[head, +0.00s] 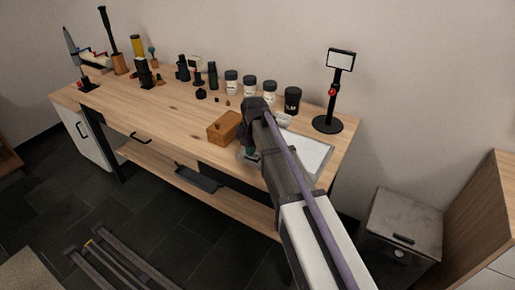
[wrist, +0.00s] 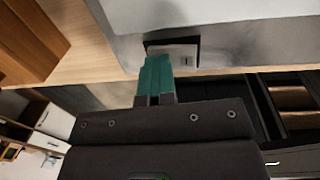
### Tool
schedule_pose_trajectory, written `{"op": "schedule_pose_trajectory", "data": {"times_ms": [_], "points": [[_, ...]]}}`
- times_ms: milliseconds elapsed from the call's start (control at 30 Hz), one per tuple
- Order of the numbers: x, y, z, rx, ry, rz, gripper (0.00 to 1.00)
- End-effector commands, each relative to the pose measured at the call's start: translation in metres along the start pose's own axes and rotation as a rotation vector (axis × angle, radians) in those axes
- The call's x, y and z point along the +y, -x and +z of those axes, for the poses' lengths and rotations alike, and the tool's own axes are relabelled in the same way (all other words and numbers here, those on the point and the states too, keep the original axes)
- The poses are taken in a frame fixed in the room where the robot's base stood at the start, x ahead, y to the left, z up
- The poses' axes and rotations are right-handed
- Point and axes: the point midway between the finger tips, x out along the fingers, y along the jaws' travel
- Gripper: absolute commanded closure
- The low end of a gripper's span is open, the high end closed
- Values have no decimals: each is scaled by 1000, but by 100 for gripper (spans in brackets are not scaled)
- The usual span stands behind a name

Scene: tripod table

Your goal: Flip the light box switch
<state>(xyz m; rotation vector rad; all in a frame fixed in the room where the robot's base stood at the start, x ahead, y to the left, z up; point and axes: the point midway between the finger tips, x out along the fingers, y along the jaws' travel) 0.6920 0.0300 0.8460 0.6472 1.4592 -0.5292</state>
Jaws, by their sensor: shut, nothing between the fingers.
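The light box (head: 312,152) is a flat box with a white top on the right part of the wooden table, partly hidden by my arm. In the wrist view, its grey side (wrist: 240,45) fills the top right. A switch (wrist: 181,54) with a pale face in a dark frame sits on that side. My gripper (wrist: 157,60) has green fingers closed together with nothing between them. Their tips overlap the lower left of the switch in the picture; I cannot tell whether they touch it. In the head view, my gripper (head: 251,157) is by the table's front edge, largely hidden by my arm.
A wooden box (head: 224,128) stands just left of my gripper; it also shows in the wrist view (wrist: 30,40). Several jars (head: 250,85) line the back of the table. A black stand (head: 328,123) with a small screen is at the back right. The table's left middle is mostly clear.

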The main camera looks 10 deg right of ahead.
Motion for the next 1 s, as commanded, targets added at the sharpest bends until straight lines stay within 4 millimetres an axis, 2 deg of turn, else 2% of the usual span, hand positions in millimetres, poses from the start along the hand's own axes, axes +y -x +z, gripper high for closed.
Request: {"op": "schedule_pose_trajectory", "data": {"times_ms": [533,833,1000], "points": [[-17,6,1,-3,-3,-3,100],[-17,6,2,-3,-3,-2,100],[-17,18,1,-3,-2,-2,100]]}}
